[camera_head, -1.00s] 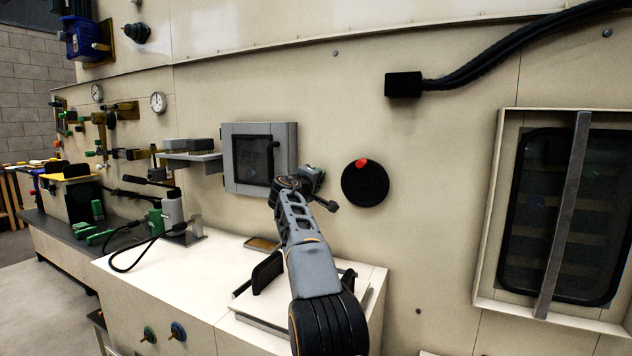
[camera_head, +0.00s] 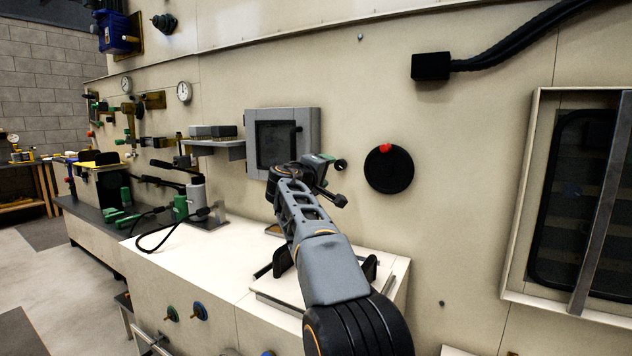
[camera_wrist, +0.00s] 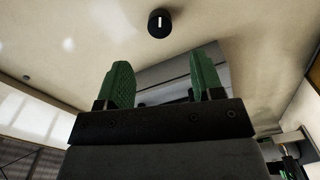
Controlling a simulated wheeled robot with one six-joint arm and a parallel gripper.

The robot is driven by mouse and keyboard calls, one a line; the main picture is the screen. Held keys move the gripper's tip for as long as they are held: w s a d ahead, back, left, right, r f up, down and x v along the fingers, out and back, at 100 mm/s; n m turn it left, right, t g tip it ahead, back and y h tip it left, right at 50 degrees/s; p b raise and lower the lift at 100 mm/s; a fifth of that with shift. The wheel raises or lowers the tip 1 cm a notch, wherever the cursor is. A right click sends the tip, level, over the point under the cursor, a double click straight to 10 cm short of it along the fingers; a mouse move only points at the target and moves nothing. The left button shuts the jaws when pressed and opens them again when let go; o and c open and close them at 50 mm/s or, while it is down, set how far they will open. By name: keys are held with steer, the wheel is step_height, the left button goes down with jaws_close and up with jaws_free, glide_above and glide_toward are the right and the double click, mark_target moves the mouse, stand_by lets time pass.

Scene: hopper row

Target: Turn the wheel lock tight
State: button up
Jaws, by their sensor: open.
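A round black disc (camera_head: 388,168) with a red knob at its upper edge is mounted on the beige wall, right of my gripper. It is the only wheel-like part near my gripper, but I cannot tell for sure that it is the wheel lock. My gripper (camera_head: 340,183) is in front of the wall, left of the disc and apart from it. In the wrist view my gripper (camera_wrist: 163,70) has its two green fingers apart with nothing held between them. A small black round knob (camera_wrist: 159,22) with a white mark shows beyond the fingertips; whether it is the same part is unclear.
A grey framed box (camera_head: 312,125) is on the wall behind and left of my gripper. A white counter (camera_head: 215,262) lies below. A black cable block (camera_head: 430,67) is above right, and a framed dark window (camera_head: 532,190) is at the right. The wall around the disc is clear.

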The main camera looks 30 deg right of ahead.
steer(key=shift+v, duration=2.25)
steer(key=s+a+f+g+y+p, duration=0.1)
steer(key=s+a+f+y+p, duration=0.2)
steer(key=s+a+y+p, duration=0.2)
steer(key=s+a+f+m+g+y+p, duration=0.1)
steer(key=s+a+f+y+p, duration=0.3)
steer(key=s+a+p, duration=0.4)
steer(key=s+a+f+m+g+y+p, duration=0.1)
steer(key=s+a+f+g+y+p, duration=0.2)
steer(key=s+a+y+p, duration=0.3)
steer(key=shift+s+a+f+y+p, duration=0.4)
steer(key=shift+s+f+p, duration=0.35)
steer(key=shift+s+p, duration=2.75)
steer(key=shift+s+b, duration=0.85)
steer(key=shift+b, duration=0.05)
